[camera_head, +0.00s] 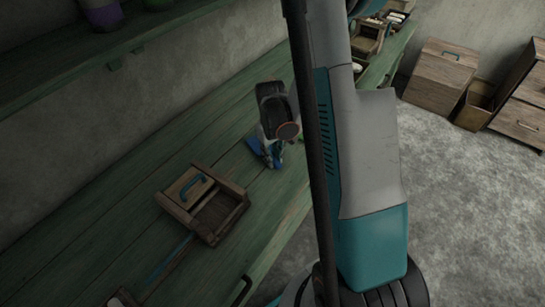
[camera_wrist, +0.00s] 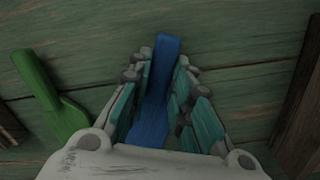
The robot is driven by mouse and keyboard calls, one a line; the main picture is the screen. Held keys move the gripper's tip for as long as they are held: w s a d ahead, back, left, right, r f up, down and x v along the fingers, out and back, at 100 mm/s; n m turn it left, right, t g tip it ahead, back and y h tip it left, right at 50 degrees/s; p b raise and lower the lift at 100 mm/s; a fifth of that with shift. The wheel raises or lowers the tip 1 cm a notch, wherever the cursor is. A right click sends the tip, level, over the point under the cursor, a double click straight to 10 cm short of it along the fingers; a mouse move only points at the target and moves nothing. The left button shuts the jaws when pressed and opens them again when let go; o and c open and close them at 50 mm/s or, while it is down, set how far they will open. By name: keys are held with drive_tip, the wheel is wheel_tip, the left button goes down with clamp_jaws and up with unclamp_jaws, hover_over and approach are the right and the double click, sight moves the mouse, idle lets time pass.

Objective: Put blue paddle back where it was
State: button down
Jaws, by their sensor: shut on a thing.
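The blue paddle (camera_wrist: 152,112) sits between the two fingers of my gripper (camera_wrist: 163,68) in the wrist view, its narrow end pointing away from the wrist. My gripper is shut on it. In the head view the blue paddle (camera_head: 256,147) shows as a small blue patch low over the green bench, below my wrist. Whether it touches the bench is unclear. A green paddle (camera_wrist: 52,98) lies left of my gripper in the wrist view, apart from it. My arm hides part of the bench in the head view.
Dark wooden pieces edge the wrist view, one at right (camera_wrist: 302,110). Wooden chests (camera_head: 440,75) stand on the floor at the far right.

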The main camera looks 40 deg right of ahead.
drive_tip(key=shift+f, duration=0.1)
drive_tip(key=c, duration=1.4)
unclamp_jaws()
drive_tip(key=shift+c, duration=0.2)
wheel_tip(320, 180, up, 12)
drive_tip(key=p, duration=0.4)
drive_tip(key=shift+w+r, duration=0.2)
